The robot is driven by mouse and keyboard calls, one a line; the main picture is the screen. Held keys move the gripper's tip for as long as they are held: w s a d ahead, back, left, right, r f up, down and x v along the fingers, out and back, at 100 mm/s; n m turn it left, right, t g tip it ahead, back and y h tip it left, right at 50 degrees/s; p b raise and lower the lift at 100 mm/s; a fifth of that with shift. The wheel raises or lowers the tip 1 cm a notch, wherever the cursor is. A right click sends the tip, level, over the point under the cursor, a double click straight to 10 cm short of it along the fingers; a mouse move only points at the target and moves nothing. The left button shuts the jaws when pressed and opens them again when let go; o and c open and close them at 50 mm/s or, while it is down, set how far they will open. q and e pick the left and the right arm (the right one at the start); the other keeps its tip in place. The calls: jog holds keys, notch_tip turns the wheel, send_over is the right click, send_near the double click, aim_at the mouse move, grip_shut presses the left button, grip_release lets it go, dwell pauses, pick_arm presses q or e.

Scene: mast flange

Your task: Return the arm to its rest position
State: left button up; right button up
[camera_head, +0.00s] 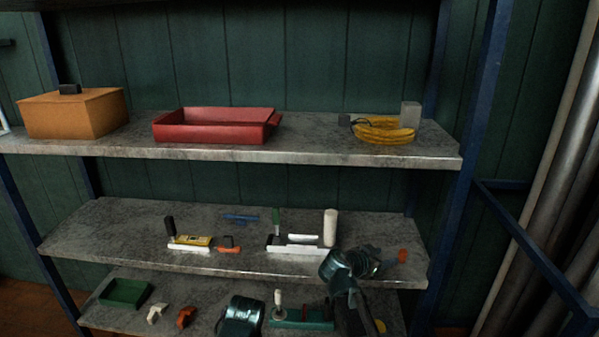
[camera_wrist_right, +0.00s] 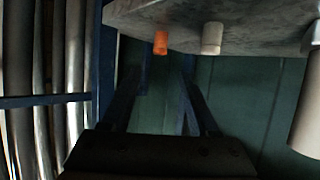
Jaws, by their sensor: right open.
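My right arm rises from the bottom of the head view, and its right gripper (camera_head: 372,264) is in front of the middle shelf's right end. In the right wrist view, which is upside down, the two dark fingers of the right gripper (camera_wrist_right: 158,88) stand apart with nothing between them. Beyond them is the dark green wall. A dark round part of my arm (camera_head: 240,318) shows at the bottom centre of the head view. No left gripper fingers show.
The middle shelf (camera_head: 75,240) bears a white cylinder (camera_head: 330,228), a small orange piece (camera_head: 403,256), and several tools. A red tray (camera_head: 215,126), an orange box (camera_head: 72,113) and a yellow coil (camera_head: 383,131) stand on the upper shelf. A blue post (camera_head: 462,190) and pipes are at right.

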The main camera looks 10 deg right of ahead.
jog(key=s+a+r+n+g+y+p, duration=0.3)
jog(key=s+a+n+p, duration=0.4)
jog(key=s+a+p, duration=0.3)
jog(key=s+a+r+n+g+y+p, duration=0.4)
jog(key=s+a+p, duration=0.7)
jog(key=a, duration=0.6)
notch_tip(320, 180, up, 2)
jog(key=n+y, duration=0.3)
jog(key=n, duration=0.1)
jog(key=shift+a, duration=0.4)
jog(key=shift+r, duration=0.1)
